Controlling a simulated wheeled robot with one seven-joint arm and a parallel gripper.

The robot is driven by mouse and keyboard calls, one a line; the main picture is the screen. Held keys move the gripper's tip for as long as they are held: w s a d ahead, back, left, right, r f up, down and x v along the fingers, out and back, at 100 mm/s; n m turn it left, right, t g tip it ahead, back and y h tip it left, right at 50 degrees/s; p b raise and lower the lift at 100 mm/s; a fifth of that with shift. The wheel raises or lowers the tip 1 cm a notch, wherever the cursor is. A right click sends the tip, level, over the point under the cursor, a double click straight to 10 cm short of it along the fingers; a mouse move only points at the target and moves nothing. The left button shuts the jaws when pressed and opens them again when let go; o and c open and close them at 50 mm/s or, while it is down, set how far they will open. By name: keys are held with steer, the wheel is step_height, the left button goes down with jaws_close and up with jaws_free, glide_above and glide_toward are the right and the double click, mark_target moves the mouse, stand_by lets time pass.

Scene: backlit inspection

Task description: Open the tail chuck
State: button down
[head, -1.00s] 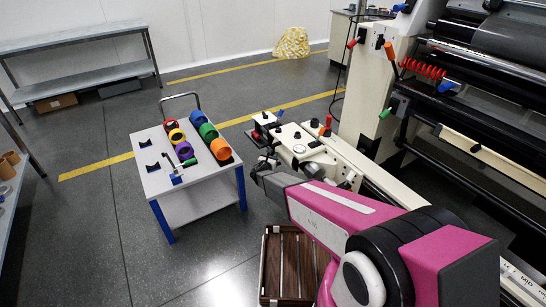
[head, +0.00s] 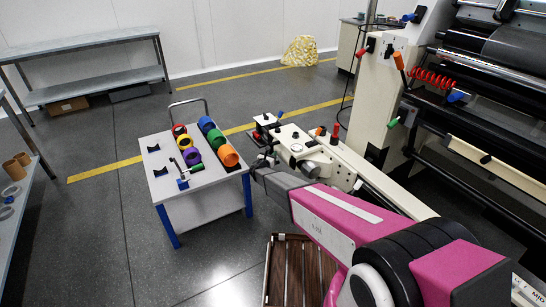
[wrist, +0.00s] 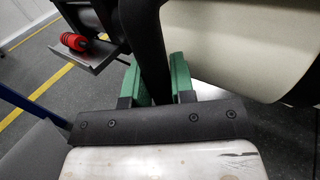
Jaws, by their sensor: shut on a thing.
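The cream machine arm (head: 345,170) ends beside the cart in the head view. My gripper (head: 261,161) is at the near side of that end. In the wrist view, the green fingers of my gripper (wrist: 158,82) are shut on a dark lever (wrist: 148,40), which runs upward between them. The lever's lower end is hidden by the fingers and bracket.
A cart (head: 195,190) with coloured rolls stands left of my gripper. A slatted wooden crate (head: 290,272) is on the floor below my arm. The machine's cream upright (head: 385,85) and rollers stand at the right. Open floor lies left of the cart.

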steer(key=c, duration=1)
jaws_free()
steer(key=shift+r, duration=0.1)
steer(key=shift+r, duration=0.35)
steer(key=s+a+r, duration=0.2)
steer(key=s+r, duration=0.1)
steer(key=s+a+r, duration=0.5)
steer(key=s+r, duration=0.1)
steer(key=r, duration=0.1)
steer(key=shift+a, duration=0.35)
